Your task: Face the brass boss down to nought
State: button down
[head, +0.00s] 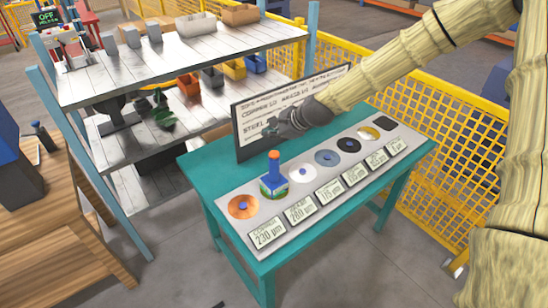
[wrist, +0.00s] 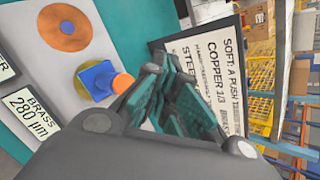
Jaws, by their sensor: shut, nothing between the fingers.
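A label reading BRASS 280 µm (wrist: 28,118) lies on the grey strip (head: 236,222), and it also shows in the head view (head: 299,210). Above it stands an upright blue tool with an orange top (head: 273,178), also in the wrist view (wrist: 103,78). A thin yellow edge shows at its foot in the wrist view; the brass boss itself is mostly hidden there. My gripper (head: 285,124) is in front of the sign board, behind and above the tool, apart from it. Its teal fingers (wrist: 172,105) are shut and empty.
The teal table (head: 258,152) carries the strip with a copper disc (head: 243,207), a white disc (head: 302,172), a grey-blue disc (head: 327,158) and a black disc (head: 349,145). The sign board (head: 255,112) stands at its back edge. Yellow mesh fencing (head: 452,150) lies right.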

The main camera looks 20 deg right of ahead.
aim_at(272, 155)
jog(key=shift+f+b, duration=1.35)
jog(key=shift+f, duration=1.15)
jog(key=shift+f, duration=0.1)
jog(key=shift+f+b, duration=0.3)
jog(key=shift+f+b, duration=0.45)
jog(key=shift+f, duration=0.25)
dwell(0.6)
jog(key=shift+r, duration=0.15)
jog(key=shift+r+p, duration=0.8)
jog(key=shift+r, duration=0.2)
jog(key=shift+r+p, duration=1.75)
jog(key=shift+r, duration=0.75)
